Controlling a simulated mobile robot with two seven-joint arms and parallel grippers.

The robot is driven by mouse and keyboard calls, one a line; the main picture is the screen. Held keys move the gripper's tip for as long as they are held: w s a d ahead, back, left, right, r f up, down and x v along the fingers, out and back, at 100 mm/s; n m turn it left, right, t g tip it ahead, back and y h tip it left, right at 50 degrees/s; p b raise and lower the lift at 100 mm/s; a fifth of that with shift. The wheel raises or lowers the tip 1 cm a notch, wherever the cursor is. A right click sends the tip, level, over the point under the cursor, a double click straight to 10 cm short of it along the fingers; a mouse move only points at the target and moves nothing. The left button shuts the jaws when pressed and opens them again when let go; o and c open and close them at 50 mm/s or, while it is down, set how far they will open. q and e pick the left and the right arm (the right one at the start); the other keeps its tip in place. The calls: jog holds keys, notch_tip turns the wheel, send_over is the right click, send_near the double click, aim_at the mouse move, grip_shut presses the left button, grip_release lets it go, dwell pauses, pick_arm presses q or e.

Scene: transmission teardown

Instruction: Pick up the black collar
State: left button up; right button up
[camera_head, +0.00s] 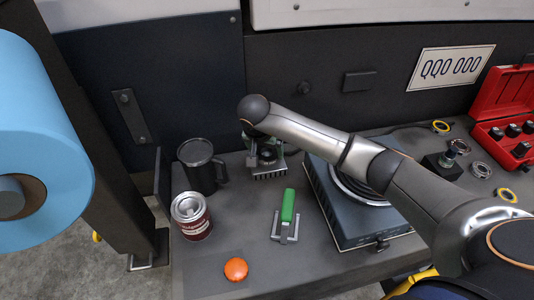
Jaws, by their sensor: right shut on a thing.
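My right arm reaches in from the right across the blue-grey hot plate, and my right gripper (258,152) points down at the back of the bench. It is shut on a small dark part (267,157), which looks like the black collar; the fingers partly hide it. A grey toothed piece (270,173) and bits of something green show right by the fingers. I cannot tell whether the dark part touches them or is raised. My left gripper is not in view.
A black mug (201,170) and a can (191,216) stand left of the gripper. A blue roll (40,140) fills the left.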

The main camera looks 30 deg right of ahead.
jog(key=c, duration=0.9)
grip_shut()
jog(key=shift+r, duration=0.15)
